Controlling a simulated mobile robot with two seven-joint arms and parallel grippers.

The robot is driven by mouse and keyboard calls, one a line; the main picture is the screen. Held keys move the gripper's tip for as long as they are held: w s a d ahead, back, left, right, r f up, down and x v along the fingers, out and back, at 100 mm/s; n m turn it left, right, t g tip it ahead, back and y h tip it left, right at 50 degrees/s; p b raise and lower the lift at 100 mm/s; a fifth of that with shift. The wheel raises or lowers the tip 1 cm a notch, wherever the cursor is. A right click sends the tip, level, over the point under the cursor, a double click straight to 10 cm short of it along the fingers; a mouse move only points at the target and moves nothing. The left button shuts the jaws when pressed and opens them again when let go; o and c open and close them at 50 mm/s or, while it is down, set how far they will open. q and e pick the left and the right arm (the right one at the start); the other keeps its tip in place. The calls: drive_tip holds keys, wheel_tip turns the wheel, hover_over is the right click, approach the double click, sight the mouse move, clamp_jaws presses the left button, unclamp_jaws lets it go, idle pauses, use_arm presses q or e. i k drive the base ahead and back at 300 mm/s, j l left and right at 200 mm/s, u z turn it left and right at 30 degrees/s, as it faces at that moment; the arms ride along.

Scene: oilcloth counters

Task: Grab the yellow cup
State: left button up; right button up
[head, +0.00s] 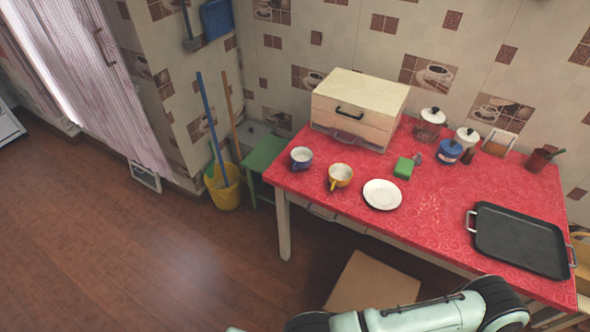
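The yellow cup (340,176) stands upright on the red-covered table (455,215), near its front left edge. A blue-grey cup (301,158) stands to its left and a white plate (382,194) lies to its right. One of my arms crosses the bottom of the head view, below the table's front edge and well apart from the cup. Neither of my grippers shows in the head view.
A bread box (360,107) stands behind the cups. A green block (404,168), several jars and a black tray (521,241) are further right. A green stool (263,160) and yellow bucket (223,188) stand left of the table. The floor at left is clear.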

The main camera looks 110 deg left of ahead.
sight(340, 175)
drive_tip(key=u, duration=3.45)
drive_tip(key=i+j, duration=0.3)
drive_tip(key=j, duration=0.2)
